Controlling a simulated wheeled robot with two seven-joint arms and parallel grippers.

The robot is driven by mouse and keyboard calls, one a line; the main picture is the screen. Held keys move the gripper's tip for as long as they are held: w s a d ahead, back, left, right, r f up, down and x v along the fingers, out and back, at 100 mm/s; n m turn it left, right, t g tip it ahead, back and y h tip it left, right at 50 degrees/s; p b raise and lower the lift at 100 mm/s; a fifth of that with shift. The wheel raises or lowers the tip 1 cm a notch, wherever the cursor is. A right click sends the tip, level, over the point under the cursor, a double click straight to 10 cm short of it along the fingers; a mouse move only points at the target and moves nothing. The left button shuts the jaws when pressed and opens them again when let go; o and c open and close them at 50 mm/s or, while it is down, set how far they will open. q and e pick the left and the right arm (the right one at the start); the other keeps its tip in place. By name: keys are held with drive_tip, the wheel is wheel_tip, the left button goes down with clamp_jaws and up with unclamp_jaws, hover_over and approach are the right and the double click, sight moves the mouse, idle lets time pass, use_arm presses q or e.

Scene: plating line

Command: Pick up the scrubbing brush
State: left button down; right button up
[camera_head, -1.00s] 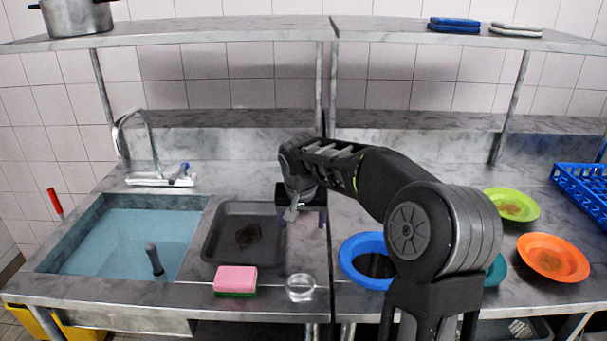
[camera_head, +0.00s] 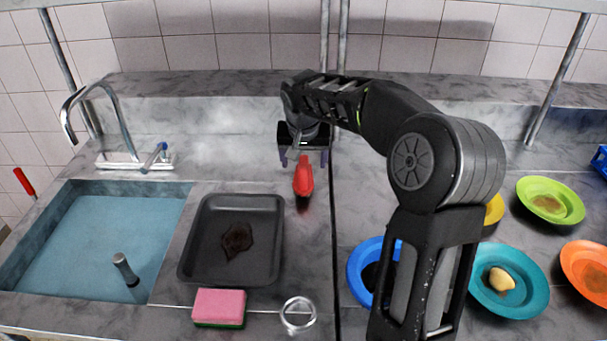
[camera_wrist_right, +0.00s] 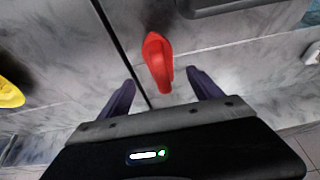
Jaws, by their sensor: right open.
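The scrubbing brush (camera_head: 303,180) shows as a red object on the steel counter, right of the dark tray. My right gripper (camera_head: 304,160) is open, with its two fingers pointing down on either side of the brush's far end. In the right wrist view the red brush (camera_wrist_right: 158,60) lies between and beyond the two purple fingertips (camera_wrist_right: 161,77), with a gap on each side. Its bristles cannot be made out. My left gripper is not in view.
The dark tray (camera_head: 192,235) holds a brown stain. A pink sponge (camera_head: 219,304) and a clear glass (camera_head: 298,314) stand near the front edge. The water-filled sink (camera_head: 95,240) is at left. A blue-rimmed bowl (camera_head: 359,272) and coloured plates, including a teal one (camera_head: 482,297), are at right.

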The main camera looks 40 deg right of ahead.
sight(304, 167)
drive_tip(key=shift+x, duration=1.4)
drive_tip(key=shift+f+p, duration=0.15)
drive_tip(key=shift+p, duration=0.2)
drive_tip(key=p+x, duration=0.1)
drive_tip(key=x, duration=0.4)
drive_tip(key=c, duration=1.6)
